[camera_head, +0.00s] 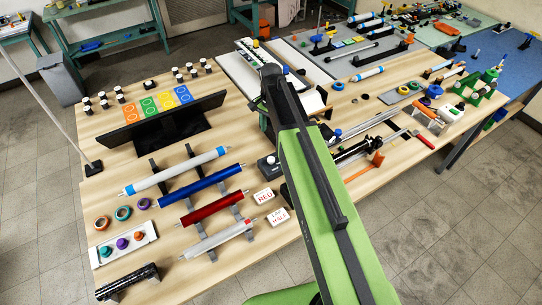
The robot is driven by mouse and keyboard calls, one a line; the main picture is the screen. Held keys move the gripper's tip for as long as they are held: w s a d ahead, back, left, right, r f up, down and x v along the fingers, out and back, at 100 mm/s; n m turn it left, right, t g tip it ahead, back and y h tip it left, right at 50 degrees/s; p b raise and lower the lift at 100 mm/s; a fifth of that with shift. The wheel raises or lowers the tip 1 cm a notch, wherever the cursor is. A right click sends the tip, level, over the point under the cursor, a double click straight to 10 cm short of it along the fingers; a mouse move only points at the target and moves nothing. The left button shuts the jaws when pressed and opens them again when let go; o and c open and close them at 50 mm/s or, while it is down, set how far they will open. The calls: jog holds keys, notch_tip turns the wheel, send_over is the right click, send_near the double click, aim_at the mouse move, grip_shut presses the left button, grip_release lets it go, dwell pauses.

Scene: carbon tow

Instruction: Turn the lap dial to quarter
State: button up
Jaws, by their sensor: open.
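A small black box with a pale round knob (270,161), which looks like the lap dial, sits on the wooden table just left of my arm. Its marks and pointer are too small to read. Two white cards with red print lie beside it: one (264,196) seems to read RED, the other (279,217) seems to read LAP HALF. My green and black arm crosses the middle of the view. My gripper (271,76), at its dark far end, is open and apart from the dial in the picture; its fingers are hard to make out.
White, blue, red and grey rollers (212,207) lie on black stands left of the dial. A black panel (160,122) stands behind them near coloured cards (160,105). Tools and rails (367,144) fill the right side. My arm hides part of the table.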

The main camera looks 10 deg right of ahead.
aim_at(271, 159)
notch_tip(271, 159, down, 16)
jog(key=b, duration=1.5)
jog(key=shift+s+f, duration=0.15)
grip_shut()
